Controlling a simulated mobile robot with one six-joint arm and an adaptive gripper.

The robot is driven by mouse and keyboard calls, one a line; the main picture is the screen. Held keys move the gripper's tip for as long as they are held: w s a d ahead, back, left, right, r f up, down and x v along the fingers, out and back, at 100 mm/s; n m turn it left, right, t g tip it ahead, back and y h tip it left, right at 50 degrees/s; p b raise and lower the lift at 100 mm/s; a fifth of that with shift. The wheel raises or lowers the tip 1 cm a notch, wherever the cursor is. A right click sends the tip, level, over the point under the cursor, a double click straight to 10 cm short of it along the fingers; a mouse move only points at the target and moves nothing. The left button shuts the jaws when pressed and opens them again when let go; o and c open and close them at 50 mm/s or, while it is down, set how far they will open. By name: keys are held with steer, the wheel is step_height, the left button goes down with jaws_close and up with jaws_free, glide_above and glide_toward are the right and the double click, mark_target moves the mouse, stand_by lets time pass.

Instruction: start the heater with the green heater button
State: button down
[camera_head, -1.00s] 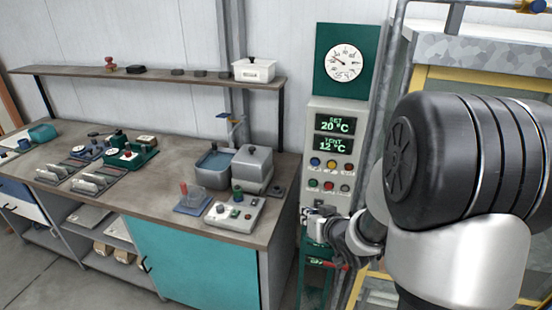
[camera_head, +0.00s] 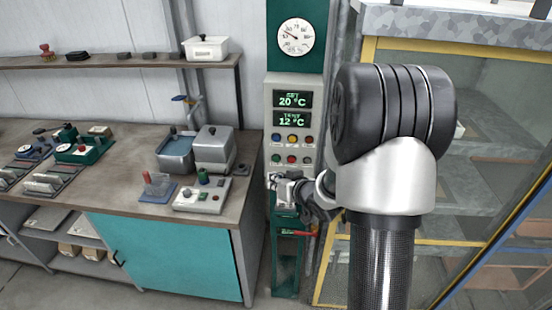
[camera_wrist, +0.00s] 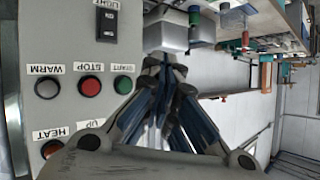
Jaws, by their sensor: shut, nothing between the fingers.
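The grey control panel (camera_head: 290,90) stands upright under a round gauge. Its green button (camera_head: 276,158) is at the left of the lower row, beside a red button (camera_head: 292,159). In the wrist view the green button (camera_wrist: 123,84) sits under an upside-down START label, beside the red STOP button (camera_wrist: 89,87). My gripper (camera_head: 274,181) is at the panel's lower part, just below the green button. In the wrist view my gripper (camera_wrist: 165,68) is shut and empty, its fingertips to the right of the green button. I cannot tell whether it touches the panel.
A dark LIGHT switch (camera_wrist: 107,20) is on the panel near my fingers. The workbench (camera_head: 120,195) at left carries a grey control box (camera_head: 203,196) and a lidded grey tank (camera_head: 215,146). A yellow-framed glass cabinet (camera_head: 480,130) stands at right, close to my arm.

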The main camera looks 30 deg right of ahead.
steer(key=shift+w+d+p, duration=0.35)
steer(key=shift+w+d, duration=0.35)
steer(key=shift+w, duration=0.3)
steer(key=shift+w+d+p, duration=0.3)
steer(key=shift+w+d, duration=0.35)
steer(key=shift+w, duration=0.3)
steer(key=shift+w+d, duration=0.25)
steer(key=shift+w, duration=0.1)
steer(key=shift+w+d+p, duration=0.2)
steer(key=shift+w+p, duration=0.15)
steer(key=shift+p, duration=0.1)
stand_by(0.7)
steer(key=shift+s+a, duration=0.45)
steer(key=shift+s, duration=0.25)
steer(key=s+a+b, duration=0.1)
steer(key=s, duration=0.1)
steer(key=s+a, duration=0.2)
steer(key=shift+b, duration=0.35)
